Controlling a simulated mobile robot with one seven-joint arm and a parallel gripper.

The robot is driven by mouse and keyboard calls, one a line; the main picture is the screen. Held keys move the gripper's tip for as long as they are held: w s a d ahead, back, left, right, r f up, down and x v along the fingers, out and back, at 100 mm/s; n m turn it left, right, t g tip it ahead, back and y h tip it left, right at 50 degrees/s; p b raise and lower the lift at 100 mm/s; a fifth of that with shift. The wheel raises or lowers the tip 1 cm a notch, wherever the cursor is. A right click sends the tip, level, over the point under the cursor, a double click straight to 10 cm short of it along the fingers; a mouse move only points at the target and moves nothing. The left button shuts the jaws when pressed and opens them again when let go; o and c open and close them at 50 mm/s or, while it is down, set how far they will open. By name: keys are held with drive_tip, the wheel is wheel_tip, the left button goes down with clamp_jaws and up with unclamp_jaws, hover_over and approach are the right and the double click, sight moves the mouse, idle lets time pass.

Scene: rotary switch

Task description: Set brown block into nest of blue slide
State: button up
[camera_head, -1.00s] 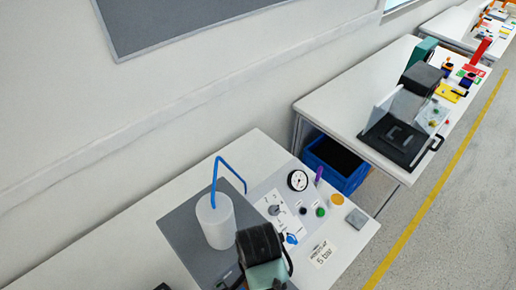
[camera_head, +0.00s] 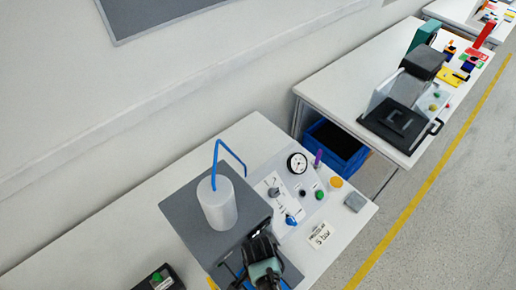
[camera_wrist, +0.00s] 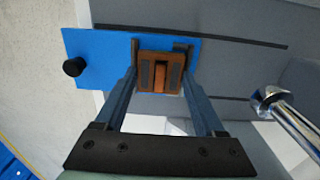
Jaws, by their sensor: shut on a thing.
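The brown block (camera_wrist: 147,74) is between the two fingers of my gripper (camera_wrist: 160,60) in the wrist view, and the gripper is shut on it. The block has dark stripes and a groove on its visible face. The blue slide (camera_wrist: 105,58) is a flat blue plate behind the block, with a black knob (camera_wrist: 73,67) at its left end. The block overlaps the slide's right part in this view. The nest is hidden by the block and fingers, so I cannot tell whether the block is seated. In the head view my arm hides the block.
A dark box with a green button (camera_head: 160,278) is at lower left. A metal rod (camera_wrist: 285,112) shows in the wrist view.

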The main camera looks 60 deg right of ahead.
drive_tip(key=shift+f, duration=0.15)
drive_tip(key=o, duration=1.1)
wheel_tip(320, 180, up, 12)
drive_tip(key=shift+r, duration=0.2)
idle(0.4)
